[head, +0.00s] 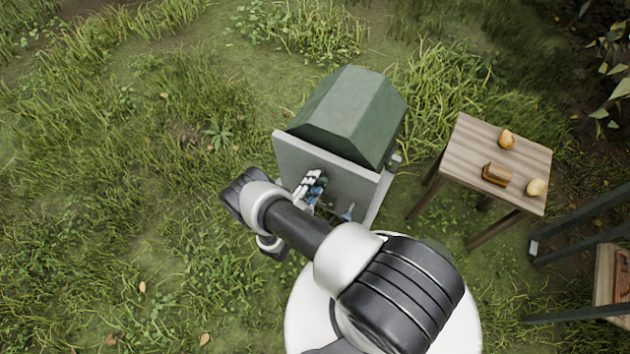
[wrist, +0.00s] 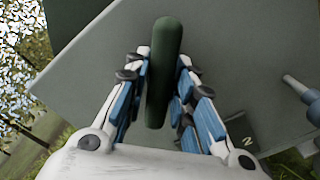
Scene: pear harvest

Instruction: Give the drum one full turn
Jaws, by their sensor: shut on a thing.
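The green, flat-sided drum (head: 345,115) sits in a grey stand with a flat front panel (head: 285,150). My gripper (head: 312,188) is at that panel, on the side facing me, partly hidden by my arm. In the wrist view, my gripper (wrist: 162,75) has its blue-padded fingers on both sides of a dark green rounded handle (wrist: 167,50), shut on it. The handle runs nearly upright in that view, in front of a grey plate (wrist: 90,75). How the handle joins the drum is hidden.
A wooden table (head: 480,145) with several small tan and brown things stands right of the drum. A dark frame (head: 575,230) is farther right. Grass is open at left.

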